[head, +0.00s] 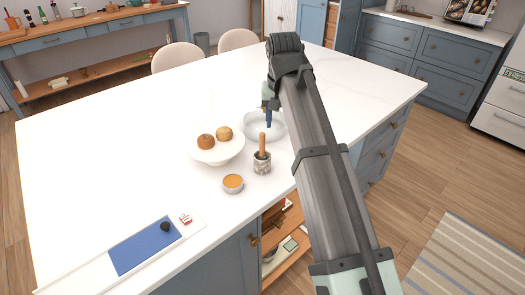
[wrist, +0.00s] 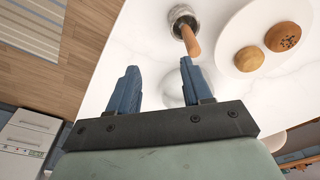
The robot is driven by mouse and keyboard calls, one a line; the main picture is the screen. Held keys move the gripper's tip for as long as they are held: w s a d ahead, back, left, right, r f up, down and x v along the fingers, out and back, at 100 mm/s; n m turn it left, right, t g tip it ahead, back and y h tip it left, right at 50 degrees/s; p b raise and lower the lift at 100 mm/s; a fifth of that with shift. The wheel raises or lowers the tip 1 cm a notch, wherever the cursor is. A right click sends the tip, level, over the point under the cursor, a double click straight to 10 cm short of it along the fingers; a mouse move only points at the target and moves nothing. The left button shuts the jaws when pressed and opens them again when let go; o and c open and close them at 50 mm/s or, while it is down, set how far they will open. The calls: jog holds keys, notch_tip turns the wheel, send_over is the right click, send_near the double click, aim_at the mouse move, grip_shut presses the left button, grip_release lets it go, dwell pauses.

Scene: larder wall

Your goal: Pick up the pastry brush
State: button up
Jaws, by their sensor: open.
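I cannot make out a pastry brush for certain. A wooden handle (head: 262,143) stands up from a grey mottled cup (head: 262,165) on the white island. Its lower end is hidden in the cup, so I cannot tell whether it is a brush or a pestle. The handle (wrist: 191,40) and cup (wrist: 181,15) also show at the top of the wrist view. My gripper (head: 268,119) is open above the island, behind the cup in the head view. In the wrist view its blue fingers (wrist: 158,66) are apart, with nothing held between them and the handle beyond the right fingertip.
A clear glass bowl (head: 250,130) stands below my gripper. A white stand (head: 217,156) with two buns is left of the cup, and a small bowl of orange contents (head: 233,184) is in front. A blue mat (head: 140,248) lies front left. The island's left part is clear.

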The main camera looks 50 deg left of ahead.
jog(key=s+a+r, duration=0.2)
jog(key=s+r, duration=0.2)
send_over(262, 155)
jog(key=shift+n, duration=0.3)
jog(key=f, duration=0.7)
jog(key=shift+s+d+f, duration=0.15)
jog(key=shift+d, duration=0.15)
jog(key=shift+w+a+f, duration=0.2)
jog(key=shift+f, duration=0.9)
jog(key=shift+w+a+f, duration=0.15)
jog(key=shift+a+f, duration=0.1)
jog(key=shift+f, duration=0.8)
jog(key=shift+w+a+f, duration=0.2)
jog(key=shift+f, duration=0.9)
grip_shut()
